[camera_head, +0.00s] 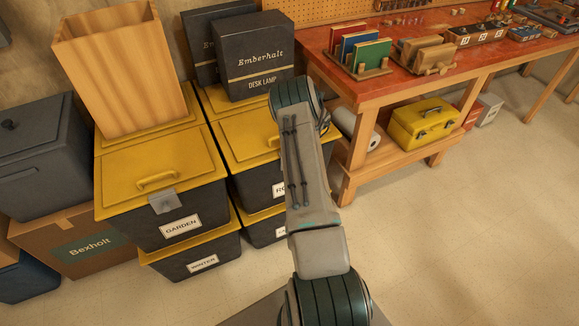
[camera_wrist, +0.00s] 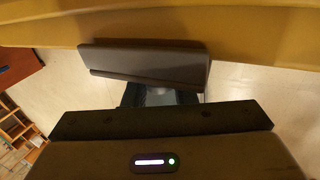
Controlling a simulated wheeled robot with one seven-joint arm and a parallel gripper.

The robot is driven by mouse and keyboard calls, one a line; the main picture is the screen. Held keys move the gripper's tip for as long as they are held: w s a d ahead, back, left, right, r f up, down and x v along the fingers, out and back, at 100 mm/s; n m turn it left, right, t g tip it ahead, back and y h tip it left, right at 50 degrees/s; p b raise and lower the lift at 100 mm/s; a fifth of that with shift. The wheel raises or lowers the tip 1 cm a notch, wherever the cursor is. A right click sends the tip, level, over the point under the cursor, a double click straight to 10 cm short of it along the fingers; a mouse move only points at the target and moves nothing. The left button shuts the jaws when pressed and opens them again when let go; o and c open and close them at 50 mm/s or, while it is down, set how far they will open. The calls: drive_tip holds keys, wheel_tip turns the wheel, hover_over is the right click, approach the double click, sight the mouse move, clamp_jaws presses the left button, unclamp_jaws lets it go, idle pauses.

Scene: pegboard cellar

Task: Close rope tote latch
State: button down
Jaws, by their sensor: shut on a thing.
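The rope tote (camera_head: 247,172) is a dark bin with a yellow lid (camera_head: 240,133), in the upper level of the stack. My arm covers its right part and most of its label, of which only "RO" shows. Its latch is hidden in the head view. In the wrist view the yellow lid (camera_wrist: 240,25) runs across the top, with the grey latch plate (camera_wrist: 145,60) at its edge. My gripper (camera_wrist: 160,95) is shut on the latch plate, its dark fingers partly hidden behind it. The latch's exact angle is hard to tell.
The garden tote (camera_head: 160,215) stands at left, its grey latch (camera_head: 163,201) at the front edge. A desk lamp box (camera_head: 253,62) stands on the rope tote's stack. The red-topped workbench (camera_head: 335,70) is at right. The floor (camera_head: 430,240) at front right is clear.

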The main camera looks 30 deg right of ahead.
drive_tip(key=shift+w+d+g, duration=0.15)
drive_tip(key=shift+g, duration=0.25)
drive_tip(key=shift+r, duration=0.15)
drive_tip(key=c, duration=1.3)
unclamp_jaws()
drive_tip(key=shift+o, duration=0.2)
drive_tip(key=b+v, duration=0.2)
drive_tip(key=v, duration=1.1)
drive_tip(key=shift+w+r, duration=0.2)
drive_tip(key=shift+r, duration=0.15)
